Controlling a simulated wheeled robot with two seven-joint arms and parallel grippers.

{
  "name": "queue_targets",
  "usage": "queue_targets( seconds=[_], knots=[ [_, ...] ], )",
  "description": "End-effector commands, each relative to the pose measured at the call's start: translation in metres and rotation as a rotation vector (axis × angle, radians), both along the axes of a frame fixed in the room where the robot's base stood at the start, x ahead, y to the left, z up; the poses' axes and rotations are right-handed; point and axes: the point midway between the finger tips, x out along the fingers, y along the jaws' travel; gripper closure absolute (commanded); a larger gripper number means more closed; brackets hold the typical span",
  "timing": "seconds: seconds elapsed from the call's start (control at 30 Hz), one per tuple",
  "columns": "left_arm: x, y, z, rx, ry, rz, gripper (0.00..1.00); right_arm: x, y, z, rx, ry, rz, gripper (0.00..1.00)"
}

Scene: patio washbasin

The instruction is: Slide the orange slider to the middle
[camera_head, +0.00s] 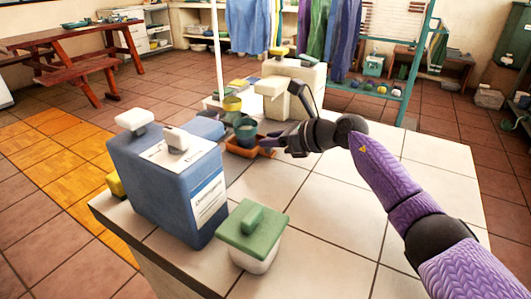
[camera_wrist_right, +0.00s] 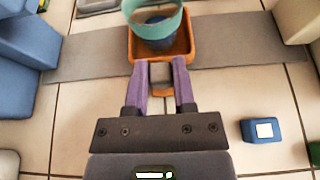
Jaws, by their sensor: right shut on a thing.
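The orange slider (camera_wrist_right: 187,42) is a shallow orange tray with a handle on its near side. It sits on a flat grey track (camera_wrist_right: 85,52) that shows on both sides of it in the right wrist view. A teal cup (camera_wrist_right: 155,27) stands in the tray. My left gripper is not in view.
A large blue container (camera_head: 165,185) and a white jar with a green lid (camera_head: 252,232) stand at the front left of the tiled counter. A small blue block (camera_wrist_right: 261,130) lies right of the gripper in the wrist view. The counter's front right (camera_head: 330,225) is clear.

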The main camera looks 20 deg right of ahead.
Motion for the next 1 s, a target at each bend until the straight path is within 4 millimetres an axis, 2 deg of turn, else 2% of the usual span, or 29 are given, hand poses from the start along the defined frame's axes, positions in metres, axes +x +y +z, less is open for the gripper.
queue_targets(
  seconds=[0.17,0.2,0.33,0.67,0.77,1.0],
  knots=[
    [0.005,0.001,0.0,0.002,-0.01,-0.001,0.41,-0.001,0.0,0.0,-0.003,0.004,0.0,1.0],
    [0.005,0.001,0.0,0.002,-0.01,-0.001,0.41,-0.001,0.0,0.0,-0.003,0.004,0.0,0.61],
    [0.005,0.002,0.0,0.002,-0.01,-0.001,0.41,-0.001,0.0,0.0,-0.002,0.003,0.0,0.34],
    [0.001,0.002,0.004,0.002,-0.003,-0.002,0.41,-0.003,-0.002,0.003,-0.003,0.002,-0.001,0.32],
    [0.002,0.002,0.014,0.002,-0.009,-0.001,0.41,-0.015,-0.012,0.013,-0.004,-0.001,-0.002,0.32],
    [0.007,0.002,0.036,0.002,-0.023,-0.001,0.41,-0.057,-0.044,0.034,-0.006,0.002,-0.001,0.32]
  ],
)
